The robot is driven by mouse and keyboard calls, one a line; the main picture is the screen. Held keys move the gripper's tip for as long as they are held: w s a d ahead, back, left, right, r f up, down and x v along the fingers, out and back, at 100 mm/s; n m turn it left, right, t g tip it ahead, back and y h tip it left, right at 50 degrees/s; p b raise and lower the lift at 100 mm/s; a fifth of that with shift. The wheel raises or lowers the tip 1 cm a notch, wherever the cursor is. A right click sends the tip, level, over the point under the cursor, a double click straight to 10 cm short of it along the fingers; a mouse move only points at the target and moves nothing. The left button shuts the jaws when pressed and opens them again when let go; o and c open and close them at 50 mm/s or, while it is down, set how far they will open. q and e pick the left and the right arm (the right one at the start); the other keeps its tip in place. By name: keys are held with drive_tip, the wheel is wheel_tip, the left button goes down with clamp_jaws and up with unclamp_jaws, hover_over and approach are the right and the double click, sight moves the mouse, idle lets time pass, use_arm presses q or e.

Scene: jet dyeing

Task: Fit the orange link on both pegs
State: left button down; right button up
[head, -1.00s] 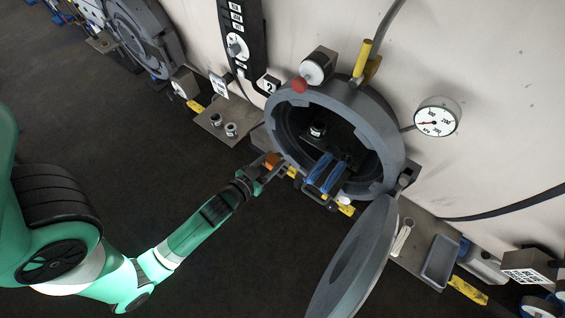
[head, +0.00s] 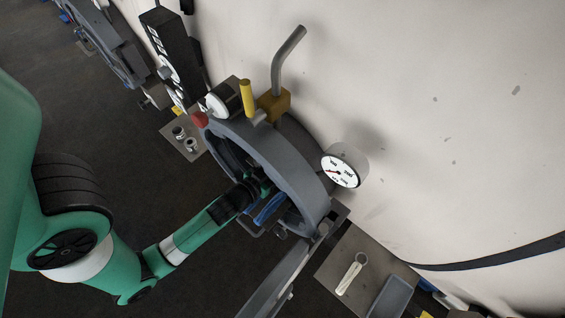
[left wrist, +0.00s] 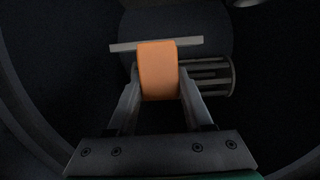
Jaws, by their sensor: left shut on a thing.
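The orange link (left wrist: 158,72) is between the fingers of my left gripper (left wrist: 158,85) in the left wrist view, and the gripper is shut on it. In the head view my left gripper (head: 264,184) reaches into the open round mouth of the grey vessel (head: 275,160), and the link is hidden there. A pale flat bar (left wrist: 190,42) crosses at the link's far end; I cannot tell whether they touch. No pegs can be made out clearly in the dark interior. My right gripper is not in view.
A ribbed metal cylinder (left wrist: 212,76) is right of the link, inside the vessel. A blue rail (head: 270,208) is close by my gripper. A pressure gauge (head: 344,168) stands at the right.

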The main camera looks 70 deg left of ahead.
use_arm(q)
drive_tip(key=shift+f+b, duration=2.8)
drive_tip(key=shift+f, duration=0.15)
drive_tip(key=shift+f+b, duration=1.6)
drive_tip(key=shift+f, duration=0.05)
drive_tip(key=shift+r+p, duration=1.3)
drive_tip(key=shift+r, duration=0.1)
drive_tip(key=shift+f+b, duration=1.4)
drive_tip(key=shift+f, duration=0.05)
drive_tip(key=shift+c, duration=1.1)
unclamp_jaws()
